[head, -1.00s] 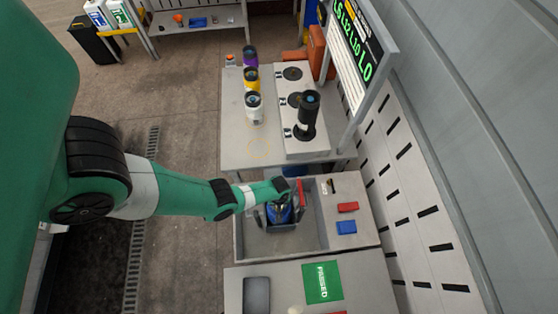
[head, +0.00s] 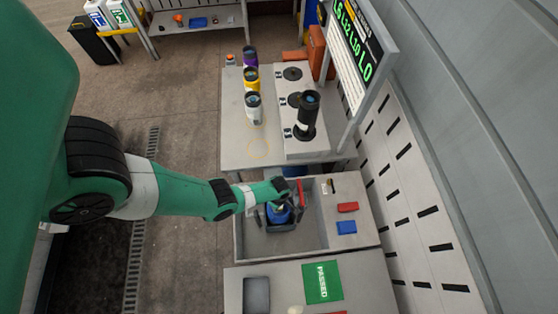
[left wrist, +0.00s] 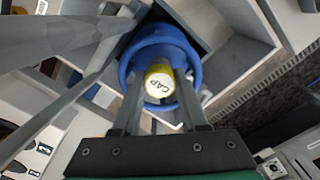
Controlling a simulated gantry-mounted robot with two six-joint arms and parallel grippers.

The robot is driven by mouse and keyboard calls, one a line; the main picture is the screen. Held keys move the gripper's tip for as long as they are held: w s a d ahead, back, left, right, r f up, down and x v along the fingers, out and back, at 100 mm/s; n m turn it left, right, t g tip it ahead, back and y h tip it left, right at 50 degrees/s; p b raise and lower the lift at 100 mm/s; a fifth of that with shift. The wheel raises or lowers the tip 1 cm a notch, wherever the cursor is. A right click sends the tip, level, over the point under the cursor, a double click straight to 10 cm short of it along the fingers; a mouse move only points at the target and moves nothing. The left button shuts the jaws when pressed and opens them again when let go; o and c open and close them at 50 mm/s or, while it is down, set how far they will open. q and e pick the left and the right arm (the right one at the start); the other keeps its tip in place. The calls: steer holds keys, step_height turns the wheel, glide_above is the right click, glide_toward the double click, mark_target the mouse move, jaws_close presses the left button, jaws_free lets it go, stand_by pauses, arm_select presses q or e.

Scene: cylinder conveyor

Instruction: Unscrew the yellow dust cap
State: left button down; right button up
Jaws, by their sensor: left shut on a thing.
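The yellow dust cap (left wrist: 159,80), lettered "CAP", sits in the middle of a blue cylinder's round top (left wrist: 130,72) in the left wrist view. My left gripper (left wrist: 160,98) points down at it, with one finger on each side, shut on the cap. In the head view the blue cylinder (head: 279,214) stands in a dark holder inside a grey sunken bay (head: 240,238). My left gripper (head: 276,201) is over its top and hides the cap there. My right gripper is in neither view.
A red block (head: 347,207) and a blue block (head: 346,227) lie right of the bay. Behind, a table holds white (head: 253,108), yellow and purple cylinders and a black one (head: 306,115). A green "PASSED" pad (head: 322,282) lies in front.

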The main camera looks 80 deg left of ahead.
arm_select(q)
steer(key=c, duration=0.5)
jaws_free()
step_height(320, 180, up, 3)
steer(key=p, duration=0.2)
steer(key=shift+f+p, duration=0.1)
steer(key=shift+p, duration=0.3)
steer(key=shift+f, duration=0.1)
steer(key=m, duration=0.6)
steer(key=m, duration=0.6)
